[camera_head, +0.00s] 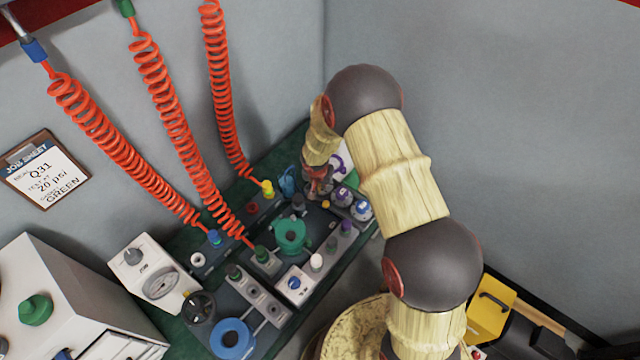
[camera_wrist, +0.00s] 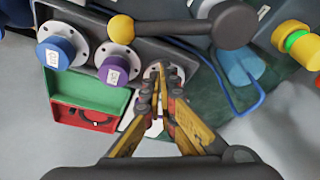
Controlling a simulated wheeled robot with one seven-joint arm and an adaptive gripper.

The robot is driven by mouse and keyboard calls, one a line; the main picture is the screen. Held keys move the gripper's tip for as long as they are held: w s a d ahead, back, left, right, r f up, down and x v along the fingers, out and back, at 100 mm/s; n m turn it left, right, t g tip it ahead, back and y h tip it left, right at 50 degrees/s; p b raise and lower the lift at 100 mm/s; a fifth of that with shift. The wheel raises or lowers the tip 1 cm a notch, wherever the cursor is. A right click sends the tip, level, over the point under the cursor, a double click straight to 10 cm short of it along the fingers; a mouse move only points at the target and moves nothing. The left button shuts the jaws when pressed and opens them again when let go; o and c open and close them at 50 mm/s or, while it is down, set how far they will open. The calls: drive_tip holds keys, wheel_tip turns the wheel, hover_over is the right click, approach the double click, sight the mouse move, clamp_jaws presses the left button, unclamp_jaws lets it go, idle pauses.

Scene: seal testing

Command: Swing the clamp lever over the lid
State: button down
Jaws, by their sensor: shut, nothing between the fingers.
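The clamp lever appears to be the dark bar (camera_wrist: 180,32) with a yellow ball (camera_wrist: 122,28) at its left end and a dark round hub (camera_wrist: 233,25) at its right end, in the wrist view. In the head view its yellow ball (camera_head: 325,204) shows below my gripper (camera_head: 318,188). My gripper (camera_wrist: 160,78) is shut and empty, its fingertips below the bar in the wrist picture and apart from it. A green round part (camera_head: 292,235) sits in the dark fixture; I cannot tell whether it is the lid.
Purple (camera_wrist: 55,50) and blue (camera_wrist: 113,68) labelled caps stand left of my fingertips. A green box (camera_wrist: 90,95) is below them. A blue tube (camera_wrist: 240,65) lies to the right. Coiled orange hoses (camera_head: 170,110) hang left of my arm. A grey wall (camera_head: 540,120) stands behind.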

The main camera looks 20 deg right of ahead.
drive_tip(key=s+a, duration=0.1)
drive_tip(key=s+r, duration=0.1)
drive_tip(key=s, duration=0.1)
drive_tip(key=shift+s+a+r+b, duration=0.2)
drive_tip(key=shift+a+b, duration=0.1)
drive_tip(key=shift+a, duration=0.1)
drive_tip(key=shift+a+f+b, duration=0.1)
drive_tip(key=shift+a+b, duration=0.05)
drive_tip(key=shift+b, duration=0.3)
